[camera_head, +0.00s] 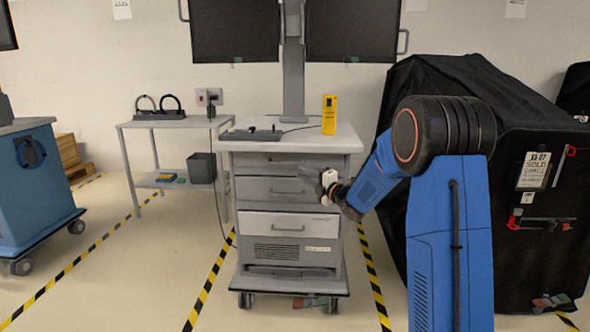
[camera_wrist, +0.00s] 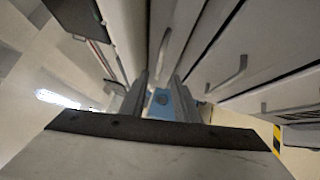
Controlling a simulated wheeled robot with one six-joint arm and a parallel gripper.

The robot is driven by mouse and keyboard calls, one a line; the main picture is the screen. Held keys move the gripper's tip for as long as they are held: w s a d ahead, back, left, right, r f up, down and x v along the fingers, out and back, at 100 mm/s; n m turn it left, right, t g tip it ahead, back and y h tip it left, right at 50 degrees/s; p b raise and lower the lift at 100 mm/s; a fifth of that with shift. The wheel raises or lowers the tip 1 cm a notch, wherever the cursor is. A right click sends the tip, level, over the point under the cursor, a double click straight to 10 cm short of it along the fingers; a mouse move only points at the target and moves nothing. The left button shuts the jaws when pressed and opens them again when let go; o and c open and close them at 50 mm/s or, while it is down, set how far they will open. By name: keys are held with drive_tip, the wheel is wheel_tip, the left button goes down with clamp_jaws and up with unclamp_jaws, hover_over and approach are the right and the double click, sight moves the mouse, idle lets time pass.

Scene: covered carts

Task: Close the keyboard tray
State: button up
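The grey cart (camera_head: 292,140) stands in the middle of the head view, with a worktop above a stack of drawer fronts with handles. The front just under the worktop (camera_head: 275,161) may be the keyboard tray; I cannot tell for sure, nor how far it stands out. My gripper (camera_head: 318,182) is at the right part of the cart's front, near the second drawer front (camera_head: 270,190). In the wrist view its two fingers (camera_wrist: 158,95) are apart with nothing visibly held between them. Drawer handles (camera_wrist: 231,72) show close beyond them; contact cannot be told.
A black covered cart (camera_head: 420,85) stands close on the right. A side table (camera_head: 150,122) is on the left, and a blue cart (camera_head: 35,190) further left. A yellow device (camera_head: 329,115) stands on the worktop. The striped floor in front is clear.

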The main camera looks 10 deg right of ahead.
drive_tip(key=v, duration=0.8)
drive_tip(key=shift+s+d, duration=0.2)
drive_tip(key=shift+s, duration=0.1)
drive_tip(key=shift+r, duration=0.15)
drive_tip(key=s+d+r+m+g+h, duration=0.1)
drive_tip(key=s+m+g+h, duration=0.1)
drive_tip(key=s+m+h, duration=0.45)
drive_tip(key=s+d+r+m+g+h, duration=0.2)
drive_tip(key=s+m+h, duration=0.2)
drive_tip(key=s+m, duration=0.5)
drive_tip(key=s+a+f+m+g, duration=0.2)
drive_tip(key=s+f+m+g, duration=0.1)
drive_tip(key=s, duration=0.9)
drive_tip(key=s+a+f+m+g+y, duration=0.1)
drive_tip(key=s+a+f+m+g, duration=0.1)
drive_tip(key=s, duration=1)
drive_tip(key=s+a+f+m+g, duration=0.3)
drive_tip(key=s+f+m, duration=0.1)
drive_tip(key=s, duration=0.8)
drive_tip(key=shift+f+m+g, duration=0.3)
drive_tip(key=shift+f+m, duration=0.05)
drive_tip(key=shift+f, duration=0.05)
